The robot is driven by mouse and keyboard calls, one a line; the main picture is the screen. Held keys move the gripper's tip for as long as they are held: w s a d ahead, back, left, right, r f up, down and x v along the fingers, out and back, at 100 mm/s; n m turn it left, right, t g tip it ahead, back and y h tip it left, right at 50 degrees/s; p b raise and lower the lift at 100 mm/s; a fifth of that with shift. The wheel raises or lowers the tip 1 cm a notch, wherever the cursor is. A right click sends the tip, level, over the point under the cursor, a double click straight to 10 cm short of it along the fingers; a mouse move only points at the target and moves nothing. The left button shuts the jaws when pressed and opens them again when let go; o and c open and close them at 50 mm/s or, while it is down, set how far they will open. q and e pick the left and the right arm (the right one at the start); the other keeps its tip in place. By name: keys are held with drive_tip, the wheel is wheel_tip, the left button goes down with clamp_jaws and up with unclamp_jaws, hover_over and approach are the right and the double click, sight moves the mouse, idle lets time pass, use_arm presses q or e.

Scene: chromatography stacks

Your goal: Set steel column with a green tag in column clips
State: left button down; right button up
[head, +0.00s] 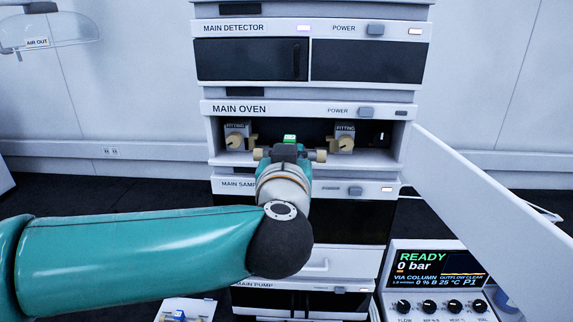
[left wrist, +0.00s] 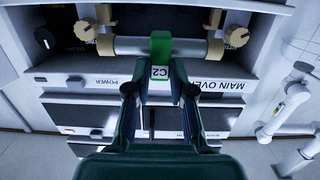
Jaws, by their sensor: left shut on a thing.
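The steel column (left wrist: 190,47) is a silver tube with tan ends. Its green tag (left wrist: 160,46) reads C2, and the tag also shows in the head view (head: 290,138). My left gripper (head: 289,152) is shut on the column at its middle; the fingers show in the left wrist view (left wrist: 161,80). The column lies level across the open front of the main oven. Tan column clips (left wrist: 213,19) stand just behind it inside the oven. I cannot tell whether the column touches them. My right gripper is not in view.
Two tan-knobbed fittings, left (head: 236,140) and right (head: 345,141), flank the column. The main oven's (head: 285,109) white door (head: 480,200) hangs open to the right. A control panel (head: 437,275) reading READY, 0 bar stands at the lower right.

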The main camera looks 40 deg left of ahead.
use_arm(q)
drive_tip(key=shift+b+x, duration=0.9)
drive_tip(key=shift+x, duration=1.5)
drive_tip(key=shift+r+b+x, duration=0.1)
drive_tip(key=shift+b+x, duration=0.25)
drive_tip(key=shift+x, duration=0.8)
drive_tip(key=shift+r+b+x, duration=0.15)
drive_tip(key=shift+b+x, duration=0.2)
drive_tip(key=shift+x, duration=0.75)
drive_tip(key=shift+w+a+f, duration=0.15)
drive_tip(key=shift+a+f, duration=0.05)
drive_tip(key=shift+a, duration=0.05)
drive_tip(key=shift+f+b, duration=0.3)
drive_tip(key=shift+f, duration=0.25)
drive_tip(key=c, duration=0.9)
unclamp_jaws()
drive_tip(key=shift+d, duration=0.1)
